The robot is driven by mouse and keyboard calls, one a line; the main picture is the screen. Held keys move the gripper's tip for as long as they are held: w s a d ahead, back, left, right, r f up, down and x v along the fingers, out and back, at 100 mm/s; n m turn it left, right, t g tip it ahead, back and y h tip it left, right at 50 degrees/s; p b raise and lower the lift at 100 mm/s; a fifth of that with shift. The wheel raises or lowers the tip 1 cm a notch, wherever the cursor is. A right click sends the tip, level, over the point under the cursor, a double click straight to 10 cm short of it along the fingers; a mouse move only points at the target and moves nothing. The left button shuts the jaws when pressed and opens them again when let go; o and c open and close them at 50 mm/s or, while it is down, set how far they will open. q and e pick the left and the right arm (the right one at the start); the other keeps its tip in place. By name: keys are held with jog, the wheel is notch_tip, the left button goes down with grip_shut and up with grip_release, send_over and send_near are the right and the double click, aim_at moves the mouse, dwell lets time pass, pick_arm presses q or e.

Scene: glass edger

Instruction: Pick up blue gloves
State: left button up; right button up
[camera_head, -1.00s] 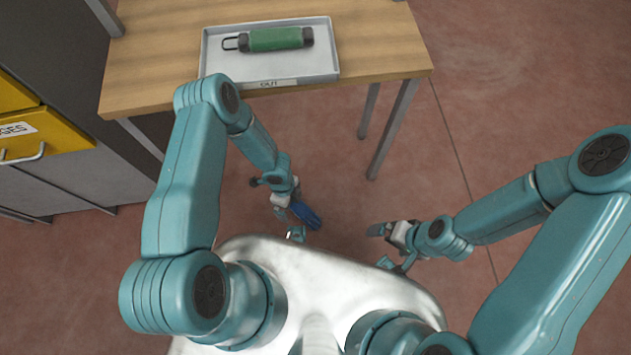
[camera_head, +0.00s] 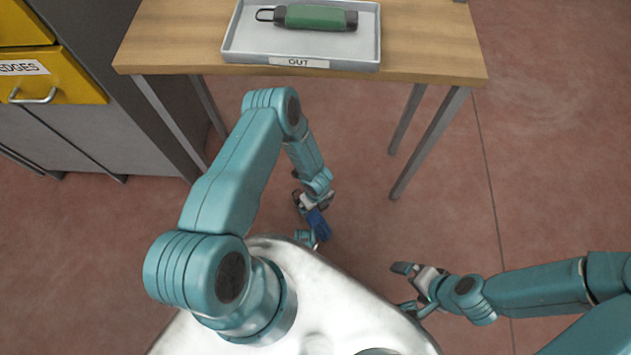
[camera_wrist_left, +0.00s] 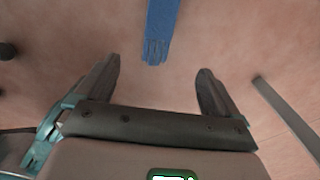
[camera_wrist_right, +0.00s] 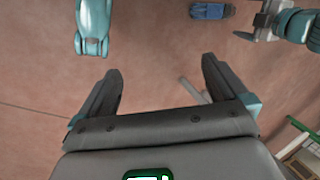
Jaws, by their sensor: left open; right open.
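The blue gloves (camera_head: 318,224) lie on the reddish floor just in front of my body, partly hidden by my left gripper (camera_head: 308,208) in the head view. The gloves also show at the top of the right wrist view (camera_wrist_right: 211,10), beyond the fingers.
A wooden table (camera_head: 430,50) stands ahead, its legs on the floor. On it a grey tray (camera_head: 240,50) marked OUT holds a green cylinder (camera_head: 315,17) with a dark handle. A grey cabinet with yellow drawers (camera_head: 55,75) stands at the left. Floor at the right is open.

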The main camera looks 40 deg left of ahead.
pick_arm(q)
notch_tip(320, 180, down, 10)
jog(key=b, duration=0.5)
jog(key=shift+f, duration=0.75)
notch_tip(320, 180, down, 5)
jog(key=b, duration=0.4)
jog(key=shift+s+f, duration=0.15)
pick_arm(e)
notch_tip(320, 180, down, 9)
jog(key=w+d, duration=0.1)
jog(key=shift+w+m+t, duration=0.15)
jog(key=shift+m+t, duration=0.15)
pick_arm(q)
jog(key=c, duration=1.1)
pick_arm(e)
jog(key=shift+r, duration=0.1)
